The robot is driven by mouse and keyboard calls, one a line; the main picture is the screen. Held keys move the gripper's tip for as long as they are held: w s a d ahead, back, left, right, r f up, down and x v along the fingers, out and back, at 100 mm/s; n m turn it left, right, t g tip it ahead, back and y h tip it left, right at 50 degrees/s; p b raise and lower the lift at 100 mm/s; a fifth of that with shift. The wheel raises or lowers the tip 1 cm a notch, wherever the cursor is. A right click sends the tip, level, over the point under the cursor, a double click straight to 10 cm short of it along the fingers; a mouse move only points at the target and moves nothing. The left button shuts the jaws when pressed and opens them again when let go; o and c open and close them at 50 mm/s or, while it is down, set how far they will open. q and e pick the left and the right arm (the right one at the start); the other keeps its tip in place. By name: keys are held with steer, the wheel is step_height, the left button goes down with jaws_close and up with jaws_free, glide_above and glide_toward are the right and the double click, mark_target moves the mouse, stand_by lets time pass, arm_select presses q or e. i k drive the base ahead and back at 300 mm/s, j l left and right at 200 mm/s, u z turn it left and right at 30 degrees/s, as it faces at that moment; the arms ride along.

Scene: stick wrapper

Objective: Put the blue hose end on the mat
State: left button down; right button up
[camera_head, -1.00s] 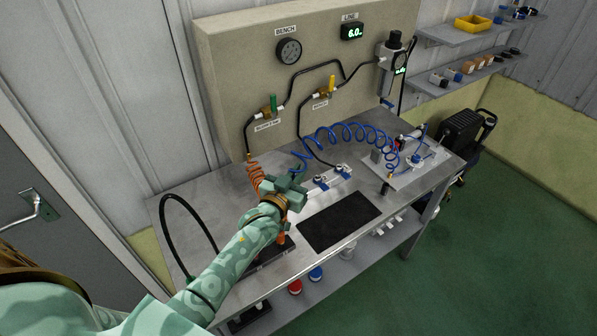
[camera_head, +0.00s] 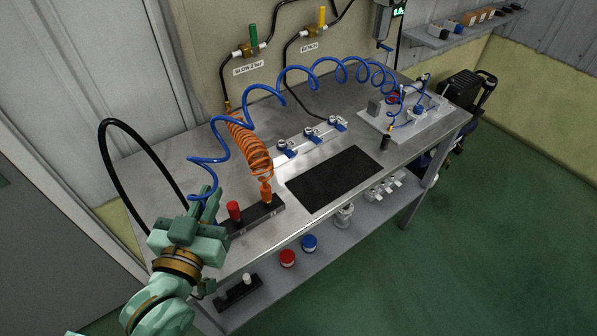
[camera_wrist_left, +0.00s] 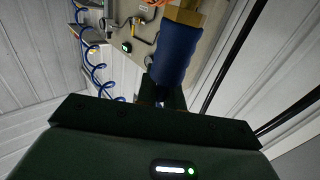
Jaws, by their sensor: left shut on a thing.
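My left gripper (camera_head: 207,205) is shut on the blue hose end (camera_wrist_left: 177,50), a blue sleeve with a brass fitting in the left wrist view. It holds it in front of the bench's left end, left of the mat. In the head view the hose end is mostly hidden by the gripper. The blue coiled hose (camera_head: 250,92) stretches from there over the bench to the fixture plate at the right. The mat (camera_head: 335,180) is a bare black rectangle near the bench's front edge. My right gripper is not in view.
An orange coiled hose (camera_head: 249,147) ends upright in a black holder (camera_head: 262,217) between my gripper and the mat; a red-capped piece (camera_head: 234,211) stands in it too. Blue-knobbed valves (camera_head: 312,138) lie behind the mat. A black hose (camera_head: 112,160) arcs at the left.

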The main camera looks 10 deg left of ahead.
mark_target(327, 180)
steer(key=i+l+u, duration=0.15)
steer(key=l+u, duration=0.3)
steer(key=i+l+u, duration=0.1)
steer(key=l+u, duration=0.15)
steer(key=u, duration=0.2)
steer(key=l+u, duration=0.55)
steer(key=l, duration=0.85)
steer(key=k+l+u, duration=0.1)
steer(key=l, duration=0.95)
